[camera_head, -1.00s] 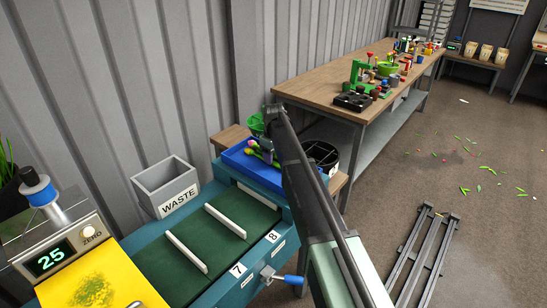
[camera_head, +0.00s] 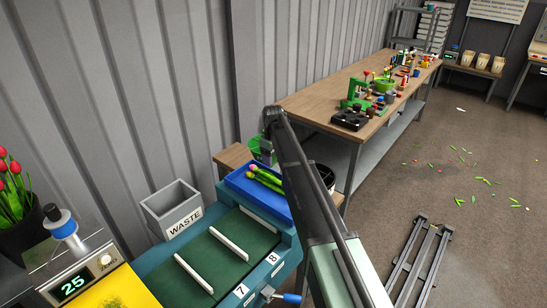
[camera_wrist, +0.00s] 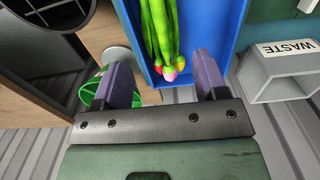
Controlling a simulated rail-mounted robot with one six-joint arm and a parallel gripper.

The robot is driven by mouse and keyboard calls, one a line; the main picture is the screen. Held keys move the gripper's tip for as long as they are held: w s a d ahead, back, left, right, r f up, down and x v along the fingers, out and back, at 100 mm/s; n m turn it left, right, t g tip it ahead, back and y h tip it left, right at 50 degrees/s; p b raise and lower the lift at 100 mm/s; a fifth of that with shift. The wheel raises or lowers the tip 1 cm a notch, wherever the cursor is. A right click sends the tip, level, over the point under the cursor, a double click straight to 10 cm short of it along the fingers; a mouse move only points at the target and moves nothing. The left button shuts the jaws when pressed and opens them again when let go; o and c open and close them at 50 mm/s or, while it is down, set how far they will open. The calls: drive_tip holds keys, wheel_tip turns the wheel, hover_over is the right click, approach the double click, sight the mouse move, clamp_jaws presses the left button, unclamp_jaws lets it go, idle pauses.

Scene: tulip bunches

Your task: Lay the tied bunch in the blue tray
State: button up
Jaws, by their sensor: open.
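The tulip bunch (camera_head: 265,178), green stems with pinkish and yellow-green heads, lies in the blue tray (camera_head: 258,199). In the wrist view the bunch (camera_wrist: 158,30) lies lengthwise inside the tray (camera_wrist: 212,35), heads near the tray's end wall and toward me. I cannot make out its tie. My gripper (camera_wrist: 163,78) is open and empty, its two purple-grey fingers wide apart. The fingers stand clear of the bunch, just beyond its heads. In the head view my arm's end hides most of the gripper and part of the tray.
A grey WASTE bin (camera_head: 172,212) stands left of the tray, beside the green sorting belt (camera_head: 215,255) with white dividers. A green container (camera_wrist: 92,90) and a dark round bin (camera_wrist: 45,18) are close to my gripper. A wooden bench (camera_head: 320,97) stands behind.

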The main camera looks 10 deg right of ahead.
drive_tip(key=shift+r, duration=0.55)
drive_tip(key=s+m, duration=0.7)
drive_tip(key=s, duration=3.2)
drive_tip(key=shift+m, duration=0.4)
drive_tip(key=shift+f, duration=0.1)
